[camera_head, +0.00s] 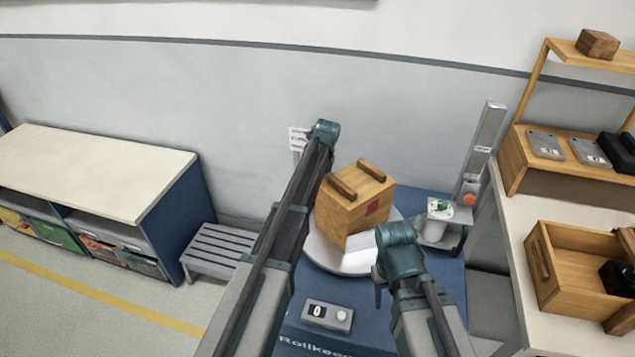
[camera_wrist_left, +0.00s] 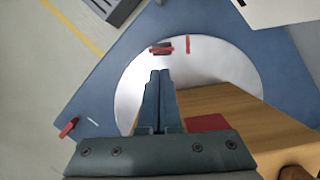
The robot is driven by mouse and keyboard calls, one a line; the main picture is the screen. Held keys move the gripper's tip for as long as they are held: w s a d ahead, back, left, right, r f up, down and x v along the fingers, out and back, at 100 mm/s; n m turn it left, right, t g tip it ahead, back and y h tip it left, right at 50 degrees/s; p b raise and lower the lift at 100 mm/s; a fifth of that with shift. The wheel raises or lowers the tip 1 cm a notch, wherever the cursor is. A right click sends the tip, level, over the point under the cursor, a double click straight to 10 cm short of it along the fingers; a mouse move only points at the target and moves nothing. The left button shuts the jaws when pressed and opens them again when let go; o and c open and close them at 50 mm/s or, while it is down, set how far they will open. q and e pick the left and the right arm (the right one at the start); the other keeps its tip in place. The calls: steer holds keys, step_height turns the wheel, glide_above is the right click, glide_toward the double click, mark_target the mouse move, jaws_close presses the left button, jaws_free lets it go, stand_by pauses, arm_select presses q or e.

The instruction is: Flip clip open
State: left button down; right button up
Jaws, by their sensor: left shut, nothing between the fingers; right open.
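A small dark clip with a red lever (camera_wrist_left: 161,48) sits near the rim of the white round turntable (camera_wrist_left: 205,60) in the left wrist view. My left gripper (camera_wrist_left: 159,73) is shut and empty; its fingertips point toward this clip, and I cannot tell whether they touch it. A second red lever (camera_wrist_left: 68,127) shows at the left edge of the blue table. In the head view the left fingers are hidden. My right gripper (camera_head: 380,288) is open beside the turntable (camera_head: 355,262), partly hidden by its wrist.
A wooden box (camera_head: 352,208) with two handles and a red patch stands on the turntable. A grey box with a display (camera_head: 328,315) is on the blue table's front. A post (camera_head: 480,150) stands behind right. A shelf table with a wooden tray (camera_head: 541,292) is at the right.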

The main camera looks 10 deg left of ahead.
arm_select(q)
steer(key=b+x, duration=0.3)
steer(key=x, duration=0.2)
steer(key=shift+b, duration=0.4)
steer(key=shift+w+a+r, duration=0.1)
steer(key=shift+w+a, duration=0.05)
steer(key=shift+w+a+r, duration=0.1)
steer(key=shift+w+a, duration=0.5)
steer(key=shift+a, duration=0.05)
steer(key=shift+w+a+r+p, duration=0.25)
steer(key=shift+w+a+p, duration=0.2)
steer(key=shift+w+a, duration=0.1)
